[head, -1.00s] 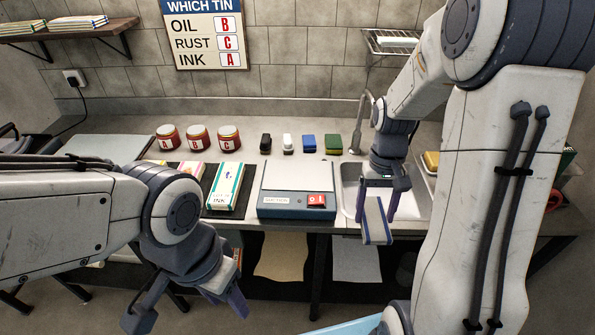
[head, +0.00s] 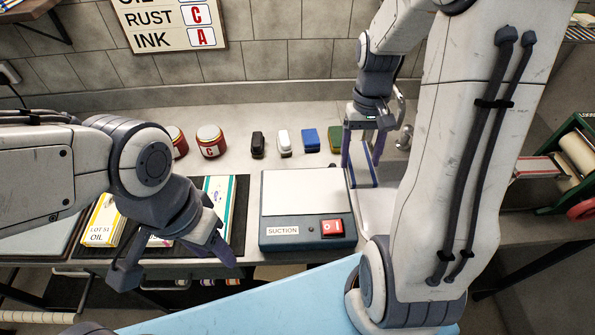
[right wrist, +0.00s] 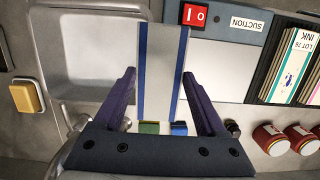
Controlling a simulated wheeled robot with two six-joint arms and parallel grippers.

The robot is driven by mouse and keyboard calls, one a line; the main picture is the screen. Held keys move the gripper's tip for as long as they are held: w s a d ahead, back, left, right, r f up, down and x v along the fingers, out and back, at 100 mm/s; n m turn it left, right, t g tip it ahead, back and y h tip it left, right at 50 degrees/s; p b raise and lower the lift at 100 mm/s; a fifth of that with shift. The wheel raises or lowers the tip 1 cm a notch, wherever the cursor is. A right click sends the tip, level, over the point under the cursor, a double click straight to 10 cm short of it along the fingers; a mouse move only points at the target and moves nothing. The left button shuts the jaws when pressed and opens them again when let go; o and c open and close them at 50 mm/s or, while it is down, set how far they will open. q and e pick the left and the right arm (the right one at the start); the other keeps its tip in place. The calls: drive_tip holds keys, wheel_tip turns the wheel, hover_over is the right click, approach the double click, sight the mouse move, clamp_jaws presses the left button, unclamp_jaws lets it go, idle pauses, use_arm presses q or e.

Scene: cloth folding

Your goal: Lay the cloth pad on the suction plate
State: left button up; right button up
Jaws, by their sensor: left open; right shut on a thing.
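The suction plate (head: 300,192) is a pale flat top on a dark blue box labelled SUCTION with a red switch. It is bare in the head view, and part of it also shows in the right wrist view (right wrist: 217,68). My right gripper (head: 362,182) is shut on the cloth pad, a pale strip with blue edges that hangs in the right wrist view (right wrist: 163,70). The pad is just right of the plate, near the sink; its height above the counter is hard to tell. My left gripper (head: 178,268) is open and empty, in front of the booklets left of the plate.
The sink (right wrist: 90,50) lies right of the suction box. Several small blocks, including a blue one (head: 310,140), stand behind the box. Red tins (head: 211,142) stand further left. Booklets (head: 103,222) lie on a dark mat. A pale blue surface (head: 260,305) is at the front.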

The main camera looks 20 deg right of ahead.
drive_tip(key=p, duration=0.2)
hover_over(305, 192)
drive_tip(key=f, duration=0.7)
drive_tip(key=shift+w+d, duration=0.1)
drive_tip(key=shift+w, duration=0.3)
wheel_tip(305, 192, down, 3)
drive_tip(key=shift+f+p, duration=0.15)
drive_tip(key=shift+p, duration=0.45)
drive_tip(key=shift+f, duration=0.35)
drive_tip(key=shift+f, duration=0.1)
drive_tip(key=o, duration=1.4)
drive_tip(key=shift+o, duration=0.2)
wheel_tip(305, 192, up, 12)
drive_tip(key=w+b, duration=0.2)
drive_tip(key=s+a+r+n+t, duration=0.1)
drive_tip(key=s+a+r+n, duration=0.2)
drive_tip(key=s, duration=0.7)
drive_tip(key=s+a+r+n+t, duration=0.1)
drive_tip(key=s+a+r+n, duration=0.1)
drive_tip(key=s+a+n, duration=0.5)
drive_tip(key=s+a, duration=0.2)
drive_tip(key=s, duration=0.1)
drive_tip(key=shift+s+a+r+n, duration=0.15)
drive_tip(key=shift+a+r+n, duration=0.15)
drive_tip(key=shift+r, duration=0.1)
